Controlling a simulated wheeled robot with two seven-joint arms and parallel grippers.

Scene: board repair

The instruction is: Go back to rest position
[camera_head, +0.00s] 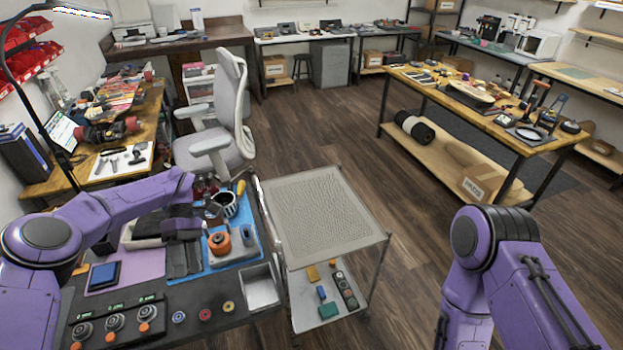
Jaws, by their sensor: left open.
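My left arm comes in from the left over the workbench (215,325). Its dark gripper (183,258) points down above the bench, between a purple mat (135,268) and a blue mat (222,262). It is open, and I see nothing held in it. Whether its fingertips touch the bench is hard to tell. My right arm stands folded at the lower right, and its gripper is out of the frame.
An orange spool (219,243), a striped cup (226,204) and a metal tray (261,287) lie close right of the left gripper. Control knobs (115,322) line the bench front. A cart (325,215) stands right, its top bare. Floor between cart and right table is clear.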

